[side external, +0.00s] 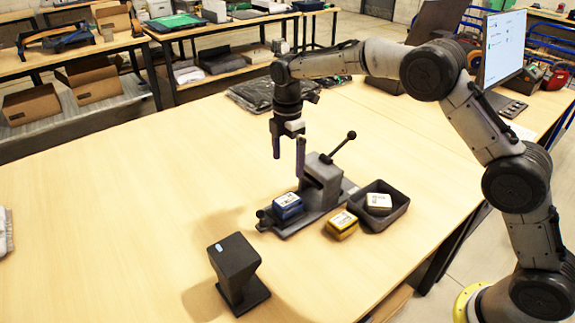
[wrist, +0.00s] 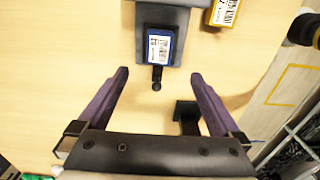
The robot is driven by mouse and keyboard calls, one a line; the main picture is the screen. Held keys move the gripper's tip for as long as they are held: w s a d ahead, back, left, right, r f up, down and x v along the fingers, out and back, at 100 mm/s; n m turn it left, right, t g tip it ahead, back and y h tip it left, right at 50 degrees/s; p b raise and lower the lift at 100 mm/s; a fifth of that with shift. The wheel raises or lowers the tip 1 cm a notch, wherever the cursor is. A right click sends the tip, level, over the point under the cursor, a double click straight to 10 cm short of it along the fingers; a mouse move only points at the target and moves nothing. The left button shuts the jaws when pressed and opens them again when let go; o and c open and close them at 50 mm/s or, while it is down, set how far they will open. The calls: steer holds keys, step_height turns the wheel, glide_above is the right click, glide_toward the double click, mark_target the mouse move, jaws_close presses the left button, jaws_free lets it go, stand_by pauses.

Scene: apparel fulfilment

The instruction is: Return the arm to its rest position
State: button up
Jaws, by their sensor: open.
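My gripper (side external: 288,158) is open and empty, pointing down above the table beside a grey press-like fixture (side external: 322,178) with a lever. In the wrist view its two purple-grey fingers (wrist: 160,95) are spread wide with nothing between them. A blue box (side external: 288,205) with a white label sits on the fixture's base plate; it also shows in the wrist view (wrist: 159,47), ahead of the fingertips. My arm reaches in from the right, its elbow raised.
A yellow box (side external: 341,225) lies beside a dark tray (side external: 393,214) holding a whitish box (side external: 378,203). A dark stand (side external: 237,270) is near the front. A dark folded bag (side external: 255,95) and a monitor (side external: 502,47) stand farther back.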

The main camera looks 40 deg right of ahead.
steer(key=s+d+r+t, duration=0.1)
steer(key=s+d+r, duration=0.15)
steer(key=r, duration=0.45)
steer(key=s+d+r+t, duration=0.1)
steer(key=s+r+t, duration=0.15)
steer(key=r, duration=0.55)
steer(key=s+d+r+m, duration=0.2)
steer(key=s+r, duration=0.2)
steer(key=s, duration=0.2)
steer(key=s+d+r+m, duration=0.1)
steer(key=s+r+m, duration=0.15)
steer(key=s, duration=0.45)
steer(key=s+d+f+m+t, duration=0.2)
steer(key=s+m, duration=0.4)
steer(key=s, duration=0.7)
steer(key=s+f+m, duration=0.6)
steer(key=f+m, duration=0.1)
steer(key=shift+s+f, duration=0.3)
steer(key=shift+f, duration=0.05)
